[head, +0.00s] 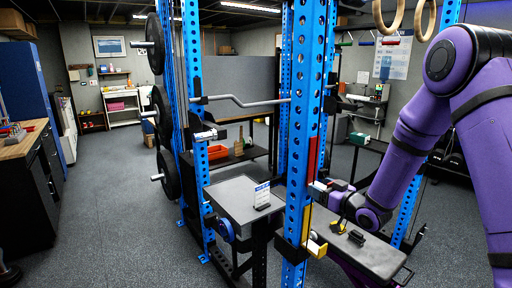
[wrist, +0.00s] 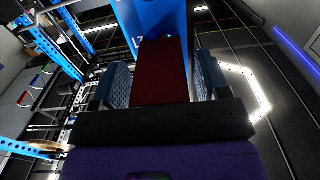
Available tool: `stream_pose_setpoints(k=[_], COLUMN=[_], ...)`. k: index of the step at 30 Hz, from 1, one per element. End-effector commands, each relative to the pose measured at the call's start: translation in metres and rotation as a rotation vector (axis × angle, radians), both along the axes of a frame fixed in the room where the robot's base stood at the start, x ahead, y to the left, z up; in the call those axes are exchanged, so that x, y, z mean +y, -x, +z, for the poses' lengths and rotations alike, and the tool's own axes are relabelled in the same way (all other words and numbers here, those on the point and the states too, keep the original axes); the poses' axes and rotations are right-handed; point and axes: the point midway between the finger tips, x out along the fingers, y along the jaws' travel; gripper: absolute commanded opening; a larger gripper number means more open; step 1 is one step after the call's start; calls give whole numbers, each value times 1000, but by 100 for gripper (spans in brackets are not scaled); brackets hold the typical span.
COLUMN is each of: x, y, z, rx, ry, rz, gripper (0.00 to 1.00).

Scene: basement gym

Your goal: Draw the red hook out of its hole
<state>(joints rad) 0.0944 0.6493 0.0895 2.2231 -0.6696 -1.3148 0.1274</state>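The red hook (head: 312,155) shows as a narrow red strip against the near blue upright in the head view. In the wrist view a dark red block, apparently the hook (wrist: 163,72), stands between the two fingers of my gripper (wrist: 163,78). Thin dark gaps seem to separate it from the finger pads, so the fingers look spread around it and not closed on it. The blue upright (wrist: 150,16) is just beyond. In the head view my gripper (head: 320,187) is at the upright, low beside the hook. The hook's hole is hidden.
A grey box-like stand (head: 235,197) with a small white card (head: 262,196) is left of the upright. A padded bench (head: 370,255) lies below my arm. A bar (head: 245,102) crosses the rack, and black weight plates (head: 165,175) hang at its left.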

Motion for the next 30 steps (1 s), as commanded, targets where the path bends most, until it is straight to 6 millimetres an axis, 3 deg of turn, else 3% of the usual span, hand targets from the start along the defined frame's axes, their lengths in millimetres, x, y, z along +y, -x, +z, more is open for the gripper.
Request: stream_pose_setpoints(k=[1,6,9,19,30], x=[10,10,10,9,-3], y=[-4,-4,-4,-3,12], z=[6,6,6,7,6], rx=[-15,-15,-15,-19,-17], ry=[-6,-6,-5,-5,-4], rz=[15,15,15,14,15], gripper=[56,17,0,0,0])
